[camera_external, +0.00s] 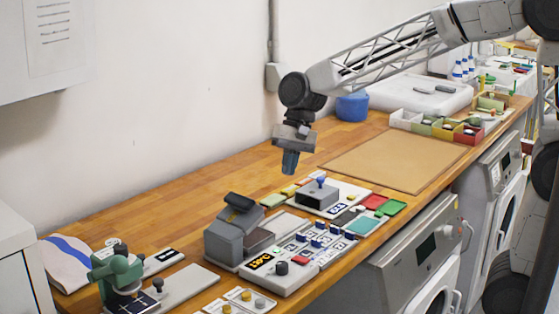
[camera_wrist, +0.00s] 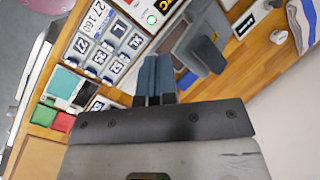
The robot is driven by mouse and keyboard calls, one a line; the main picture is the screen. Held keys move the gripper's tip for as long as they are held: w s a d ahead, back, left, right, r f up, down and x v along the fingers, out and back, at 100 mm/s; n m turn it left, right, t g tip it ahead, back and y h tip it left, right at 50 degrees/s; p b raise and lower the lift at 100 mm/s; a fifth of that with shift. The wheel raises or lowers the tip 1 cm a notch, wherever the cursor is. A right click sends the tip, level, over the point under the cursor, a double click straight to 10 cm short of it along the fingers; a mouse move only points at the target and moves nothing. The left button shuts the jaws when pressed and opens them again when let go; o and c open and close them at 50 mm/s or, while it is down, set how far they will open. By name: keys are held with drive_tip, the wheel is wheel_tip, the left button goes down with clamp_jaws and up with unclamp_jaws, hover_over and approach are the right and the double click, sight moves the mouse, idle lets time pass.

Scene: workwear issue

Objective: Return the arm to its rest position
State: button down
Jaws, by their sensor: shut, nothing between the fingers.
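My gripper (camera_external: 290,161) hangs at the end of my arm above the wooden counter (camera_external: 243,165), pointing down. Its bluish fingers are together with nothing between them. In the wrist view the closed fingers (camera_wrist: 155,78) show at the middle, in front of the grey gripper body. The gripper is apart from everything on the counter. My arm reaches in from the upper right in the external view, with its lattice link stretched over the back of the counter.
Below lie a panel with numbered tiles (camera_external: 318,240), a grey press-like device (camera_external: 232,232) and colored swatches (camera_external: 390,206). A green machine (camera_external: 118,276) stands front left. A brown mat (camera_external: 395,160) is bare. Small bins (camera_external: 405,119) and a white tray (camera_external: 420,96) stand at the back right.

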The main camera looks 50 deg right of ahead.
drive_tip(key=s+d+n+t+h, duration=0.1)
drive_tip(key=s+d+n, duration=0.1)
drive_tip(key=s+d, duration=0.4)
drive_tip(key=s+d+f+n+t+h, duration=0.1)
drive_tip(key=s+d, duration=0.5)
drive_tip(key=s, duration=0.6)
drive_tip(key=s+d+f+n+t+h, duration=0.1)
drive_tip(key=s+d+n+h, duration=0.1)
drive_tip(key=s+d, duration=0.4)
drive_tip(key=shift+s+d+f+n, duration=0.2)
drive_tip(key=shift+s+n, duration=0.7)
drive_tip(key=shift+s, duration=0.7)
